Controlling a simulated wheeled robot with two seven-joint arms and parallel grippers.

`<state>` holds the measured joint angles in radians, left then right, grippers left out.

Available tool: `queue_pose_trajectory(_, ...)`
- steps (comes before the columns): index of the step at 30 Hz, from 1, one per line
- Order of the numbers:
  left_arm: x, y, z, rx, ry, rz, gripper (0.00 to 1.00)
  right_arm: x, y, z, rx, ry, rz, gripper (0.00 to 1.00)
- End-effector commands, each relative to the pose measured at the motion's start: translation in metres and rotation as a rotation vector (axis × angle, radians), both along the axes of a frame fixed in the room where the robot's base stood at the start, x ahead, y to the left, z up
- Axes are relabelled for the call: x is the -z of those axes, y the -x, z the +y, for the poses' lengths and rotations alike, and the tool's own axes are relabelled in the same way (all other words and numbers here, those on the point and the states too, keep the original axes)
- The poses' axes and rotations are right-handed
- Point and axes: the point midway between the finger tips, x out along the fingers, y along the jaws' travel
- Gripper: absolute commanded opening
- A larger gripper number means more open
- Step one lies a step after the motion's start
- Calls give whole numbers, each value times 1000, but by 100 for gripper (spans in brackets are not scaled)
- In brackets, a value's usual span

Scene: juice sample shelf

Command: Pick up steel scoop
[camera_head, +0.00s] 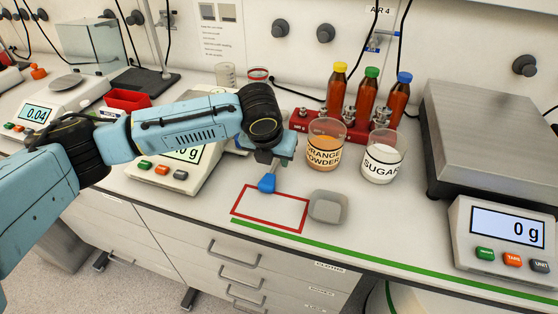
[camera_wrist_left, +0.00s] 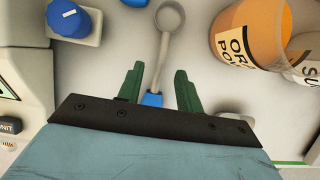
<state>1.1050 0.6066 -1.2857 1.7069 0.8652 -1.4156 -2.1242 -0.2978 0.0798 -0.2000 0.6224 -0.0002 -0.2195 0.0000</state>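The steel scoop (camera_wrist_left: 163,45) lies on the white bench, with a round bowl, a pale shaft and a blue handle end. In the head view its blue handle (camera_head: 267,184) shows just below my left gripper (camera_head: 272,160), near the red outlined rectangle. In the left wrist view the green fingers of my left gripper (camera_wrist_left: 160,88) are apart, one on each side of the handle and lower shaft. I see no finger touching the scoop, and the height gap cannot be told. In the head view the gripper hides the scoop's bowl and shaft. My right gripper is not in view.
Orange powder (camera_head: 325,147) and sugar (camera_head: 383,157) beakers stand close to the right. A grey dish (camera_head: 328,206) sits at the corner of the red rectangle (camera_head: 245,215). A bottle rack (camera_head: 318,127) is behind, and a scale (camera_head: 160,172) is left. A large scale (camera_head: 512,232) stands far right.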

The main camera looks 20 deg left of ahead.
Motion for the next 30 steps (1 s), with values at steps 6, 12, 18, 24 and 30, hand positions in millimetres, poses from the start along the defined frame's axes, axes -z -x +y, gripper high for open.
queue_pose_trajectory(6,23,-8,0,1,0,0,36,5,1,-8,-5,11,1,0)
queue_pose_trajectory(12,23,-9,0,1,0,-1,36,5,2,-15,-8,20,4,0)
queue_pose_trajectory(18,23,-9,0,1,0,-1,36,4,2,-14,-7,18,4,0)
queue_pose_trajectory(24,24,-9,0,1,0,0,36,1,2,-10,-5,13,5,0)
queue_pose_trajectory(30,25,-9,0,1,0,0,33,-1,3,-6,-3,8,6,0)
